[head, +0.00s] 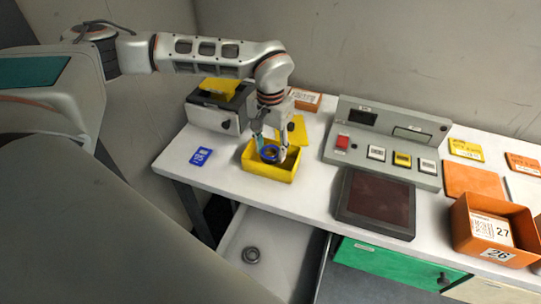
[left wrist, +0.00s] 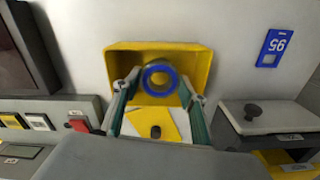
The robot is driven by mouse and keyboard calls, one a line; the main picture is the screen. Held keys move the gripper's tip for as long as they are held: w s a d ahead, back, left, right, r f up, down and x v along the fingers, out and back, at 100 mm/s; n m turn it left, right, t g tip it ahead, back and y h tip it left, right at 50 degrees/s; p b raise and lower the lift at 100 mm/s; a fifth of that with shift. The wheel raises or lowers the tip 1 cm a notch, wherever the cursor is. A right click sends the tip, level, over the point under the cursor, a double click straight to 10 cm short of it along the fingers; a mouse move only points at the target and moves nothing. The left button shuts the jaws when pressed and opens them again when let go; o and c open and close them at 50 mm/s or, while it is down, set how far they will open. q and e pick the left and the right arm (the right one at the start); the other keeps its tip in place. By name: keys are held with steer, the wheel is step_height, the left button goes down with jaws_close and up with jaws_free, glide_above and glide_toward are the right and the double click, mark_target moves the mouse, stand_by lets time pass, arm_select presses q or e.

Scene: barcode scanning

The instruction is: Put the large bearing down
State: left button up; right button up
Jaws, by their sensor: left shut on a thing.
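The large bearing, a blue-rimmed ring (head: 269,152), is between the fingers of my left gripper (head: 270,147), at the open yellow bin (head: 267,172) on the white table. In the left wrist view the ring (left wrist: 146,78) shows face-on between the two green-lined fingers (left wrist: 159,88), in front of the yellow bin (left wrist: 200,62). My left gripper is shut on it. I cannot tell whether the ring touches the bin's floor. My right gripper is not in view.
A grey control panel (head: 385,140) and a dark red pad (head: 376,200) stand right of the bin. An orange bin (head: 490,225) is at far right. A blue tag (head: 201,157) lies to the left.

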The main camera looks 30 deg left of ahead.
mark_target(270, 152)
arm_select(q)
steer(key=shift+f, duration=1.5)
steer(key=shift+f, duration=0.2)
steer(key=o, duration=1.3)
step_height(270, 152, up, 12)
steer(key=shift+r+p, duration=0.15)
steer(key=shift+p, duration=0.2)
